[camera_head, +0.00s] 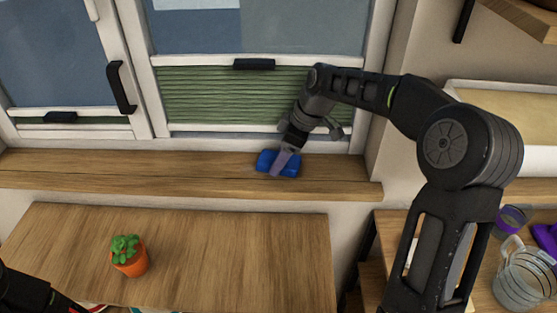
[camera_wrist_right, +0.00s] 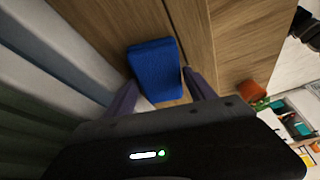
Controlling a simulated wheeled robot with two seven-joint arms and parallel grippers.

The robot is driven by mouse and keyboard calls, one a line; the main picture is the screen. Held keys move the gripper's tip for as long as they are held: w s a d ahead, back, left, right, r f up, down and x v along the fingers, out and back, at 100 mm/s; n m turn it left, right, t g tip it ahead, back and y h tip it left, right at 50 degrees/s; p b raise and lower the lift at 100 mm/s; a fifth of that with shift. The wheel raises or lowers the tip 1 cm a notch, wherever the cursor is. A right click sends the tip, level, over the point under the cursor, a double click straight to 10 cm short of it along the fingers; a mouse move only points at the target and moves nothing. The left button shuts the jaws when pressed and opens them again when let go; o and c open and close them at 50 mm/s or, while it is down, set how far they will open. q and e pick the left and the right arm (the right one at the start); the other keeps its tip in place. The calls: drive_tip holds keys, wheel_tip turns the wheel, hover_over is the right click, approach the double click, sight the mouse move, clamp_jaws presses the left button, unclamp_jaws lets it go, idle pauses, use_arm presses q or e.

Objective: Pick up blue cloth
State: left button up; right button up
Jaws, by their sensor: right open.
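The blue cloth (camera_head: 266,161) lies folded on the wooden window sill (camera_head: 120,170), below the green blind. It also shows in the right wrist view (camera_wrist_right: 156,68), a thick blue block between my fingers. My right gripper (camera_head: 281,162) reaches down over the cloth, and one finger hides part of it in the head view. In the right wrist view the right gripper (camera_wrist_right: 160,88) is open, with one purple-grey finger on each side of the cloth's near end. Whether the fingers touch it I cannot tell. My left arm shows only at the lower left corner; its gripper is out of frame.
A potted cactus in an orange pot (camera_head: 130,262) stands on the wooden table (camera_head: 230,250) below the sill. The window frame (camera_head: 260,142) rises right behind the cloth. A glass jug (camera_head: 522,277) stands at the lower right. The sill left of the cloth is clear.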

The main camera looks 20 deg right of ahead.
drive_tip(key=shift+f, duration=0.15)
drive_tip(key=shift+c, duration=0.3)
drive_tip(key=c, duration=1.1)
drive_tip(key=shift+a, duration=0.1)
